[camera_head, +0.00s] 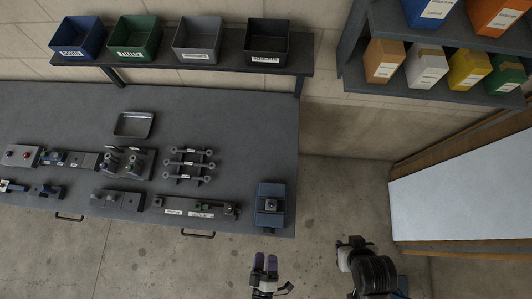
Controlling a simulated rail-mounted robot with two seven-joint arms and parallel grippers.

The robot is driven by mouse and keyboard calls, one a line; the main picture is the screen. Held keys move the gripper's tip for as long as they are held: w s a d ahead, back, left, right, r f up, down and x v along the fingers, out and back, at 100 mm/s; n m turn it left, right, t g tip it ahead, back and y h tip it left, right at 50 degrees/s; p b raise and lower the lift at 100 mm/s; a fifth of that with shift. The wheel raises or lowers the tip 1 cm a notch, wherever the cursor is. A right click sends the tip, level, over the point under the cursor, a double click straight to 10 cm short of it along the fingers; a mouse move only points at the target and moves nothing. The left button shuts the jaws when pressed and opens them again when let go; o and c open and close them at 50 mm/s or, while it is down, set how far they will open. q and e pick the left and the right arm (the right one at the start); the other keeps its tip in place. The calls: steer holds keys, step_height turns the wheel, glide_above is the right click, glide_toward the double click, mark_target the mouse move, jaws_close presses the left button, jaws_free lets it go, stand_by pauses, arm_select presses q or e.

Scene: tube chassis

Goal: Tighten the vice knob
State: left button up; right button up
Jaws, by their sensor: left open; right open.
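The blue vice (270,208) sits at the right front corner of the grey workbench (230,120). A small grey part shows on its top. Its knob is too small to tell apart. My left gripper (264,263) is below the vice in the picture, past the bench's front edge. My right gripper (354,242) is further right, over the floor and clear of the bench. Its fingers are small, dark and partly hidden by my arm, and nothing shows in them.
Several fixtures and small parts cover the bench's left and middle, with a metal tray (134,124) behind. Labelled bins stand on a back shelf (180,67). A rack (440,90) of coloured boxes and a white panel (470,195) are right. Bench around the vice is mostly clear.

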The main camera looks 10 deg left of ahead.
arm_select(q)
steer(key=s+b, duration=0.1)
steer(key=s, duration=0.5)
steer(key=shift+s+d, duration=0.25)
steer(key=shift+s, duration=0.15)
